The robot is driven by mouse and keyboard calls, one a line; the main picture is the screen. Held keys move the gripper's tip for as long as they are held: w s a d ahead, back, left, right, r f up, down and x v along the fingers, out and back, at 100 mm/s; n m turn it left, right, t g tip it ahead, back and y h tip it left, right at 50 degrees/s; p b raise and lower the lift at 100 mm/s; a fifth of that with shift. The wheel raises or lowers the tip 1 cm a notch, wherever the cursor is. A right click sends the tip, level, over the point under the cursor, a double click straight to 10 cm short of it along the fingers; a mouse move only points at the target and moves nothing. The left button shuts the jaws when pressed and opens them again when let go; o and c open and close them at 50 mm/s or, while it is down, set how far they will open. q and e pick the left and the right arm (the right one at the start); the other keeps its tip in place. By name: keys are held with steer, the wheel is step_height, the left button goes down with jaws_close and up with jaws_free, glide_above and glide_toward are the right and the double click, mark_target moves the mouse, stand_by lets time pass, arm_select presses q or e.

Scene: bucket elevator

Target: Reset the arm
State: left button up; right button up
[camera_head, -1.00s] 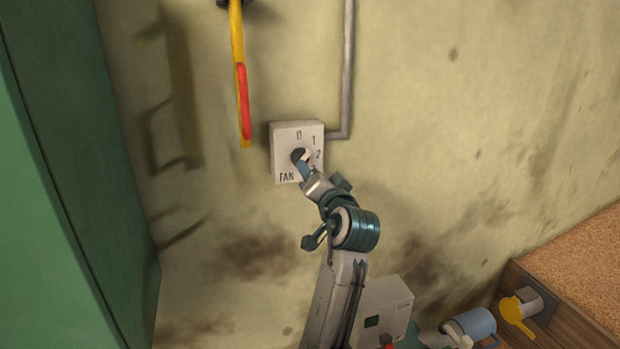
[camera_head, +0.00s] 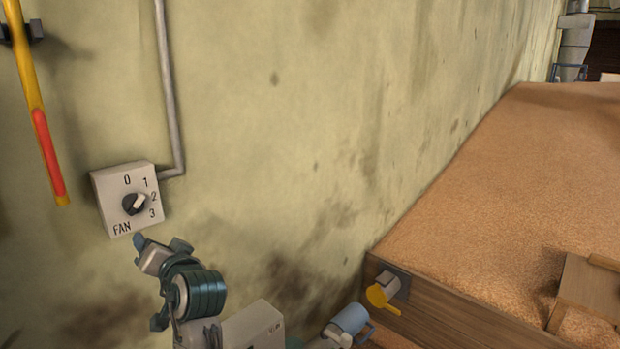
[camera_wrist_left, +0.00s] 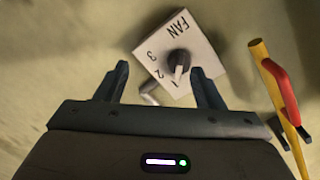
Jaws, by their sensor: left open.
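My left gripper (camera_head: 140,242) is open and empty in the head view, just below the fan switch box. The fan switch (camera_head: 106,183) is a pale box on the wall marked FAN, 0, 1, 2 and 3. Its dark knob (camera_head: 134,203) has a white pointer angled up and right, toward the 1 and 2 side; the exact mark is hard to tell. In the left wrist view the fingers stand apart, with the switch box (camera_wrist_left: 190,30) beyond them and the knob (camera_wrist_left: 178,60) clear of both fingers. My right gripper is out of view.
A yellow bar with a red section (camera_head: 48,150) hangs on the wall left of the switch. A grey conduit (camera_head: 170,90) rises from the box. At lower right are a wooden-sided bin (camera_head: 450,310) of brown grain and a yellow piece (camera_head: 380,295). The wall's middle is bare.

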arm_select(q)
steer(key=s+f+g+h, duration=0.1)
steer(key=s+f+h, duration=0.15)
steer(key=f, duration=0.55)
steer(key=s+f+h, duration=0.1)
steer(key=s+f, duration=0.3)
steer(key=f, duration=0.4)
steer(key=s+d+f+m+g+h, duration=0.1)
steer(key=s+d+f+g+h, duration=0.15)
steer(key=s+f, duration=0.5)
steer(key=s+d+f+g+h, duration=0.25)
steer(key=s+f, duration=0.25)
steer(key=s, duration=0.6)
steer(key=s+d+f+m+g+h, duration=0.1)
steer(key=s+d+f+g+h, duration=0.15)
steer(key=s+f, duration=0.5)
steer(key=s+a+f, duration=0.1)
steer(key=a+f, duration=0.1)
steer(key=f, duration=1.2)
steer(key=a+f, duration=0.2)
steer(key=f, duration=1.2)
steer(key=s+f+n+g+b, duration=0.1)
steer(key=s+f+g, duration=0.1)
steer(key=s+f, duration=1.7)
step_height(320, 180, down, 3)
steer(key=shift+s+a+r+h+b, duration=0.1)
steer(key=shift+s+a+h+b, duration=0.05)
steer(key=shift+a+h+b, duration=0.25)
